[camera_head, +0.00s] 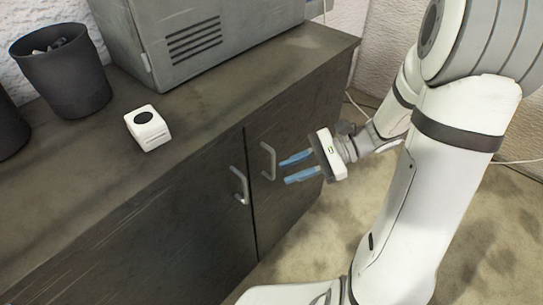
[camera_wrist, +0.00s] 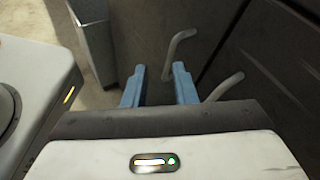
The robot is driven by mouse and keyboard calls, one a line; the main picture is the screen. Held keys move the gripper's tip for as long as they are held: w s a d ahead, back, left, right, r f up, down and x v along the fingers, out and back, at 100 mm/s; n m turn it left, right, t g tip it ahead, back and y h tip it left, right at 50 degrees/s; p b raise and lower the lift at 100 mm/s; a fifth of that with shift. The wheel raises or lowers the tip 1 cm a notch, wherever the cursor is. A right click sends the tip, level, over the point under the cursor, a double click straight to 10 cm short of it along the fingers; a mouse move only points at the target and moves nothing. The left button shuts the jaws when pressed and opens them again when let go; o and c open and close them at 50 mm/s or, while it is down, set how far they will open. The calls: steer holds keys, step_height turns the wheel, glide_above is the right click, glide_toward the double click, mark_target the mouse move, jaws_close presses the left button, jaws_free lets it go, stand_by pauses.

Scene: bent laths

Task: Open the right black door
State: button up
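The right black door (camera_head: 291,150) is closed on the cabinet front, with a grey bar handle (camera_head: 268,161) near its left edge. The left door (camera_head: 190,225) is also closed, with its own handle (camera_head: 240,186) near the seam. My gripper (camera_head: 285,168) has two blue fingers spread apart, with nothing between them. In the head view it is just right of the right door's handle, fingers pointing at it. In the wrist view the fingers (camera_wrist: 160,85) show with a gap, and one handle (camera_wrist: 178,52) lies just beyond them. The other handle (camera_wrist: 226,86) is to the right.
A grey metal box (camera_head: 200,40), a white device (camera_head: 147,128) and a dark bin (camera_head: 62,70) stand on the cabinet top (camera_head: 90,165). Carpet floor (camera_head: 320,230) is open in front of the right door. Cables lie by the wall at right.

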mark_target(273, 177)
steer(key=w+d+f+m+t+y+b, duration=0.3)
steer(key=w+f+m+t+y+b, duration=0.15)
steer(key=w+f+m, duration=0.35)
steer(key=shift+n+t+h, duration=0.25)
steer(key=shift+n+t, duration=0.35)
steer(key=shift+t, duration=0.05)
steer(key=x, duration=0.4)
steer(key=s+x, duration=0.1)
steer(key=x, duration=0.2)
steer(key=shift+s+a+f, duration=0.1)
steer(key=shift+a+f, duration=0.1)
steer(key=shift+f, duration=0.1)
steer(key=shift+c, duration=0.6)
jaws_close()
